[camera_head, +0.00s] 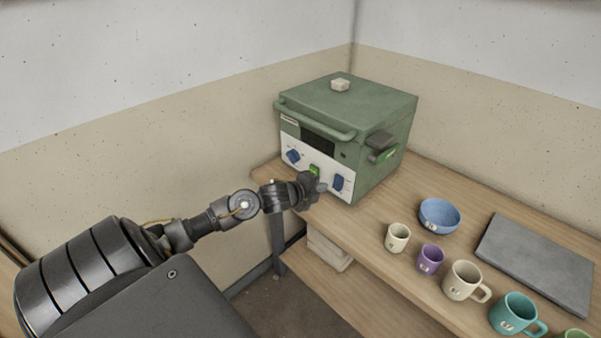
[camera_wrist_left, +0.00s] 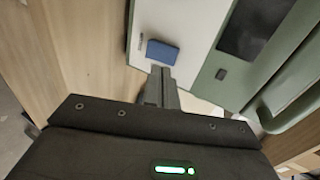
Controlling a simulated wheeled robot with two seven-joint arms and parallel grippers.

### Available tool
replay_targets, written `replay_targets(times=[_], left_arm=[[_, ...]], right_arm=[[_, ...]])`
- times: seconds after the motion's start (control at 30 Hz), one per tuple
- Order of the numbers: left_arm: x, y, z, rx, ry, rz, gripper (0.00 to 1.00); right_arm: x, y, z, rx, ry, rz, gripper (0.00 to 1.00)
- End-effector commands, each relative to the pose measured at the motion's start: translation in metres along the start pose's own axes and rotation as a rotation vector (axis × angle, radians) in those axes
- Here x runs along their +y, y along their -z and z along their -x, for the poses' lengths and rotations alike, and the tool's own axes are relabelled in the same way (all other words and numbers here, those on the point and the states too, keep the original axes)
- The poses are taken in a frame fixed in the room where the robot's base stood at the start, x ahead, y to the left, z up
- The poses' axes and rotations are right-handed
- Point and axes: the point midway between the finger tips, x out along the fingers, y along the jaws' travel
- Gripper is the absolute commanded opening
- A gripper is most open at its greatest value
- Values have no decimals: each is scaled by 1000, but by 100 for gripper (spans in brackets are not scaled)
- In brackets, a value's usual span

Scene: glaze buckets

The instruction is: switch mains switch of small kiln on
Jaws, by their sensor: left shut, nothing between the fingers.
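The small kiln (camera_head: 349,110) is a green box with a white front panel, standing on the wooden bench. The panel carries a left blue control (camera_head: 293,156), a green lit piece (camera_head: 314,170) and a right blue control (camera_head: 338,183). No readable label tells which is the mains switch. My left gripper (camera_head: 316,186) is shut and empty, low in front of the panel. In the left wrist view its fingertips (camera_wrist_left: 161,72) are at the edge of a blue control (camera_wrist_left: 162,52), apparently the right one. I cannot tell if they touch it. My right gripper is not in view.
A blue bowl (camera_head: 440,216), several cups including a purple one (camera_head: 430,259) and a teal mug (camera_head: 515,313), and a grey slab (camera_head: 537,262) occupy the bench to the right. A small pale block (camera_head: 340,85) sits on the kiln. The kiln's front handle (camera_wrist_left: 300,95) juts out.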

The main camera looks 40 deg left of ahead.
Motion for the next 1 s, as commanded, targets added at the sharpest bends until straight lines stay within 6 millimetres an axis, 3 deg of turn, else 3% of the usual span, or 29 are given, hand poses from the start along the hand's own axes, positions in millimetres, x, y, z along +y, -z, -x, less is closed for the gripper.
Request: replay_targets(times=[0.2, 0.4, 0.9, 1.0], left_arm=[[-3, 2, 46, 4, -3, -7, 0], [-6, 2, 72, 4, -3, -4, 0], [-8, 2, 82, 4, -3, -2, 0], [5, 5, 80, 6, -14, 10, 0]], right_arm=[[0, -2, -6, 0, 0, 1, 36], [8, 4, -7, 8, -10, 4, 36], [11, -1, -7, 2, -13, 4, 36], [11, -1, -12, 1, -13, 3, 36]])
